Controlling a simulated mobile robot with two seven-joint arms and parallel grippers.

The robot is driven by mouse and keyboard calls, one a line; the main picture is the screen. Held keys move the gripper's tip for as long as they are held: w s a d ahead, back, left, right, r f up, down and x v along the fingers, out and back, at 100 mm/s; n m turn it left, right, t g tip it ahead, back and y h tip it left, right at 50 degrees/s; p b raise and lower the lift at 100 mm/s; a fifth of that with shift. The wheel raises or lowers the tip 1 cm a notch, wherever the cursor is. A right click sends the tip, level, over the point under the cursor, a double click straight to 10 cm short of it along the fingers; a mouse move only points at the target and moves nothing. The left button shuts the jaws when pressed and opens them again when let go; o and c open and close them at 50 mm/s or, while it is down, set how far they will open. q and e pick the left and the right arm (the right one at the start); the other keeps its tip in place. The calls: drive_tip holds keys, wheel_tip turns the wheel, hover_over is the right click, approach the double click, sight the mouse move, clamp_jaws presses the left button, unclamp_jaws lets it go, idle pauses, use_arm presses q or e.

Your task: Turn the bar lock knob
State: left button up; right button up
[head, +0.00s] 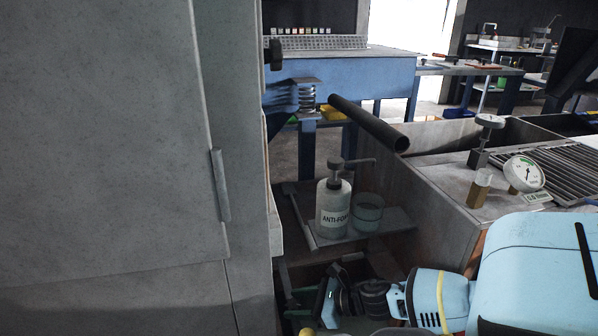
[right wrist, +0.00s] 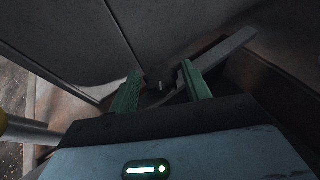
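I cannot tell for sure which part is the bar lock knob. A dark knob (head: 275,53) sticks out past the edge of the large grey panel, beside the blue screen frame (head: 350,72). A grey round-topped knob (head: 490,121) stands on a block on the grey bench at right. My right gripper (head: 287,298) is low in the head view, beside the grey panel and below the shelf. In the right wrist view its green fingers (right wrist: 160,88) are apart. A small metal stub (right wrist: 160,85) shows between or beyond them; contact is unclear. My left gripper is out of view.
A large grey panel (head: 110,140) fills the left side. An anti-foam pump bottle (head: 333,205) and a glass jar (head: 367,212) stand on a shelf above my right gripper. A dark pipe (head: 368,124) juts out above them. A pressure gauge (head: 524,173) sits on the bench.

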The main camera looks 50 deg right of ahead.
drive_tip(key=c, duration=0.6)
drive_tip(key=m+h+p, duration=0.1)
drive_tip(key=h+p, duration=0.1)
drive_tip(key=m+t+p, duration=0.1)
drive_tip(key=shift+a+r+m+h, duration=0.2)
drive_tip(key=shift+a+m+h, duration=0.1)
drive_tip(key=shift+h, duration=0.1)
drive_tip(key=shift+m+h+p, duration=0.7)
drive_tip(key=shift+h, duration=0.2)
drive_tip(key=shift+f+m+h, duration=0.15)
drive_tip(key=shift+m+h, duration=0.15)
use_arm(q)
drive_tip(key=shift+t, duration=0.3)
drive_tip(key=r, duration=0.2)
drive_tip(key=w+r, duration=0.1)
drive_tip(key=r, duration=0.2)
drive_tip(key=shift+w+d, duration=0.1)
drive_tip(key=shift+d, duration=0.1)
use_arm(e)
drive_tip(key=o, duration=1)
drive_tip(key=shift+c, duration=0.2)
drive_tip(key=shift+s, duration=0.2)
